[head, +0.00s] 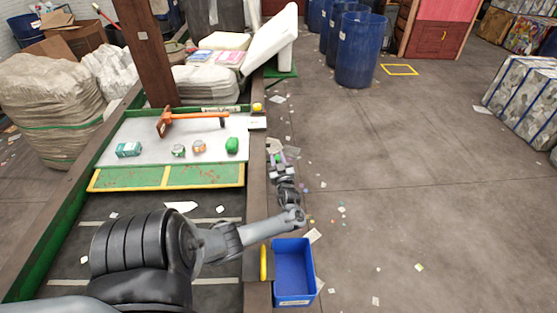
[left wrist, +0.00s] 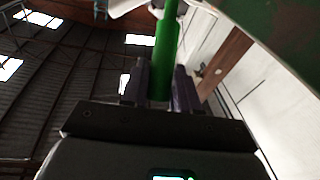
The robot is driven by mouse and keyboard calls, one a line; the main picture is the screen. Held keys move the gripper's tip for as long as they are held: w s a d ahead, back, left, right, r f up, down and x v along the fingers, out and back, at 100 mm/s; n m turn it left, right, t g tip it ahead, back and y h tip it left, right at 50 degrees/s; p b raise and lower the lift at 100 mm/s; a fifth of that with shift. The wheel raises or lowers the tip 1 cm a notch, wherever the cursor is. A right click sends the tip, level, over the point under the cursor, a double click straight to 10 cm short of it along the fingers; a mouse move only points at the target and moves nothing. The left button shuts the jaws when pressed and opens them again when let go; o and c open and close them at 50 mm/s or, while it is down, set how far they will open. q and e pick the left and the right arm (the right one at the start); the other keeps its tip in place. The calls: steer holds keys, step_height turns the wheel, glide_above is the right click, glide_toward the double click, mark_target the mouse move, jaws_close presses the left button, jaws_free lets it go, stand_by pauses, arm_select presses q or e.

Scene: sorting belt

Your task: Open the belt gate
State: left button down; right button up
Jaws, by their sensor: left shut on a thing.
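My left arm reaches over the belt's right rail, and my left gripper (head: 279,157) is just outside that rail. In the left wrist view, its two dark purple fingers (left wrist: 161,88) are shut on a green bar (left wrist: 166,45), which looks like a handle. In the head view only a small bit of green shows between the fingers. The belt gate seems to be the low green panel with worn patches and yellow edging (head: 165,177), standing across the belt. My right gripper is out of view.
A blue bin (head: 293,268) stands beside the rail (head: 257,185). The floor at right is mostly clear, with scattered scraps.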

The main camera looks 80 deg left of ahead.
arm_select(q)
steer(key=c, duration=0.9)
jaws_free()
steer(key=shift+a, duration=0.1)
steer(key=shift+r, duration=0.1)
steer(key=shift+r, duration=0.25)
step_height(320, 180, up, 4)
steer(key=shift+f+p, duration=0.15)
steer(key=shift+p, duration=0.35)
steer(key=w+d+r, duration=0.2)
steer(key=d, duration=0.1)
steer(key=w+d+r, duration=0.2)
steer(key=d, duration=0.1)
steer(key=w+d+r, duration=0.2)
steer(key=w+d, duration=0.1)
steer(key=shift+d+r, duration=0.15)
steer(key=shift+r, duration=0.15)
steer(key=shift+c, duration=0.4)
